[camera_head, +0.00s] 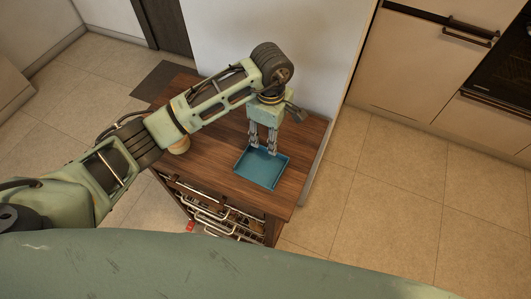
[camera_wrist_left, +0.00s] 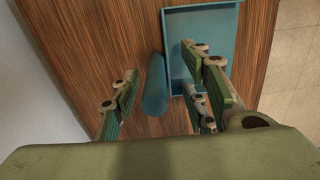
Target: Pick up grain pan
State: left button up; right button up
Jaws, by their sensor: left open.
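The grain pan appears to be the blue, shallow, square-sided pan (camera_head: 262,172) on the brown wooden cabinet top. It also shows in the left wrist view (camera_wrist_left: 207,32). A blue rounded bar (camera_wrist_left: 155,85) lies along its left side there. I cannot tell whether it is the pan's handle. My left gripper (camera_head: 263,148) points down over the pan's far side. In the left wrist view its open fingers (camera_wrist_left: 165,98) stand on either side of the bar, with nothing held. The right-hand fingers cover part of the pan. My right gripper is not in view.
The wooden cabinet (camera_head: 222,168) stands against a pale wall (camera_head: 300,40), with metal racks (camera_head: 225,218) in its open front. Kitchen units (camera_head: 425,65) are at the right. The tiled floor (camera_head: 385,205) right of the cabinet is clear.

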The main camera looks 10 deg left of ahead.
aim_at(263, 153)
pick_arm(q)
notch_tip(263, 153, down, 4)
jog(key=shift+r+p, duration=0.25)
jog(key=shift+p, duration=0.55)
jog(key=shift+f, duration=0.35)
jog(key=shift+c, duration=0.4)
jog(key=shift+c, duration=0.9)
grip_shut()
